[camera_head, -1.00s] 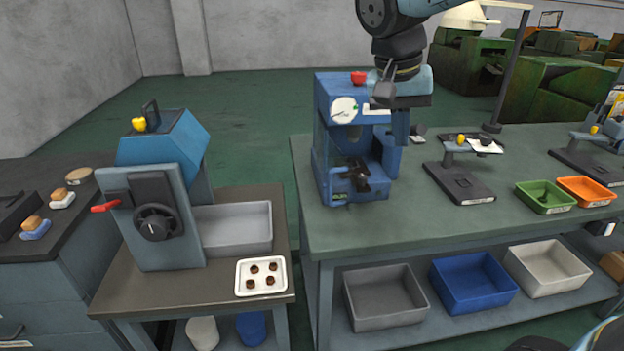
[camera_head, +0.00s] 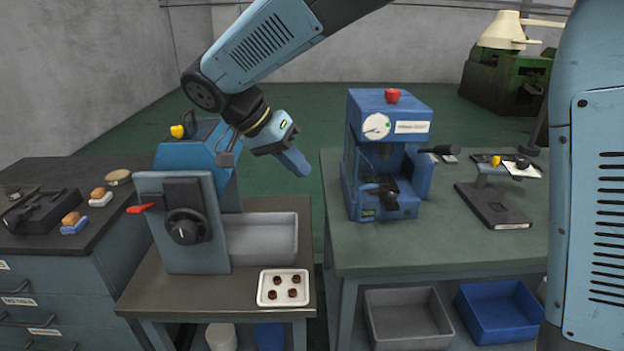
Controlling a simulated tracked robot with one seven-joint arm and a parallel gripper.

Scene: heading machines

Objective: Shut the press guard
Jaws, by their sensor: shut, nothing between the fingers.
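The blue press (camera_head: 362,165) stands on the left part of the green bench. It has a round gauge (camera_head: 376,126), a red button (camera_head: 392,95) on top and a dark lever (camera_head: 435,150) at its right. Its front opening shows dark tooling inside. I cannot clearly make out its guard or tell how far it is shut. My gripper (camera_head: 298,164) is shut and empty. It hangs in the air left of the press in the picture, apart from it, and points down and to the right.
The bench (camera_head: 440,240) carries a small stand (camera_head: 492,205) right of the press. At left, a grey-blue machine (camera_head: 160,230) with a dial and red handle stands on another table, by a white tray (camera_head: 284,300) of small brown pieces. A floor gap separates the tables.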

